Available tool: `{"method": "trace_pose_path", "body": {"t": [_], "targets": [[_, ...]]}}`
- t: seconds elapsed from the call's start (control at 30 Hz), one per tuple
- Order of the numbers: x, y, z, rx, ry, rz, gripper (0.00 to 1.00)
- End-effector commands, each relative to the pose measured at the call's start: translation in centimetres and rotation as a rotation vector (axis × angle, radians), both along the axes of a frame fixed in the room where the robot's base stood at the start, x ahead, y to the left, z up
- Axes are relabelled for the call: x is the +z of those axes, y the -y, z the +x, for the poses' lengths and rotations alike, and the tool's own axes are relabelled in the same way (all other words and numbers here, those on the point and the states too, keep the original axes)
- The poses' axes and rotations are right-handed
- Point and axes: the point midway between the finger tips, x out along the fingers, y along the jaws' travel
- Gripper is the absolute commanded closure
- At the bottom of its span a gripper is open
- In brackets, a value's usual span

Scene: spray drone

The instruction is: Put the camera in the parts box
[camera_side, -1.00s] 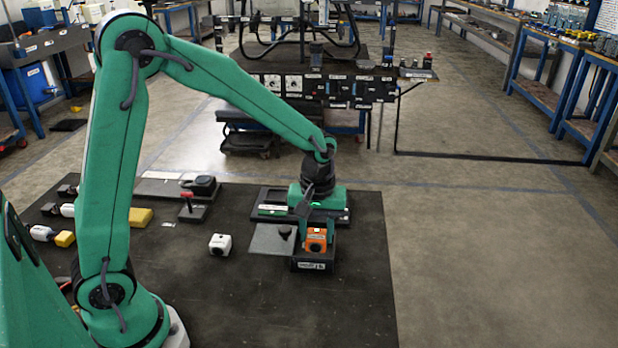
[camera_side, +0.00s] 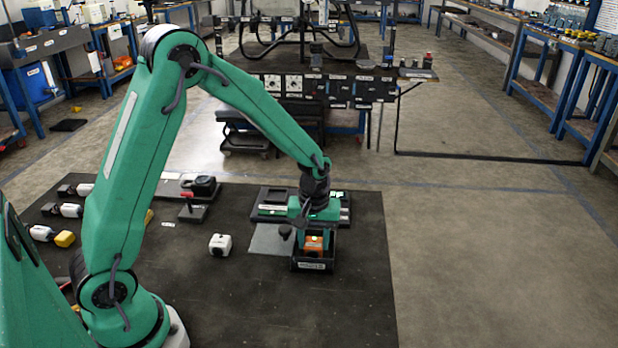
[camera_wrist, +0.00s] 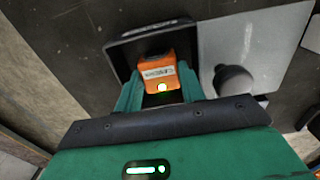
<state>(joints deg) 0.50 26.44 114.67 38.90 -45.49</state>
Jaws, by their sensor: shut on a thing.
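The orange block-shaped camera (camera_side: 314,242) is at the black parts box (camera_side: 312,266), low inside its walls. In the wrist view the orange camera (camera_wrist: 168,70), with a pale label, sits between my gripper's green fingers (camera_wrist: 160,92). My gripper (camera_side: 314,228) points down and is shut on it. The box's dark rim (camera_wrist: 115,42) shows around it in the wrist view. Whether the camera touches the box floor is hidden.
A red-handled part (camera_side: 190,207) stands farther left. The mat's front is clear.

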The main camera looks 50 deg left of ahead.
Motion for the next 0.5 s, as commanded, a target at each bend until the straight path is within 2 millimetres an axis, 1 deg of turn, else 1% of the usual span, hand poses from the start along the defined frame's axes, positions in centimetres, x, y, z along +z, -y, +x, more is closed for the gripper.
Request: {"method": "trace_pose_path", "body": {"t": [0.07, 0.47, 0.5], "targets": [[-0.29, 0.01, -0.02, 0.0, -0.001, 0.0, 0.84], [-0.59, 0.0, 0.0, 0.0, 0.0, 0.0, 0.84], [-0.57, 0.01, 0.01, 0.0, 0.0, 0.0, 0.55]]}}
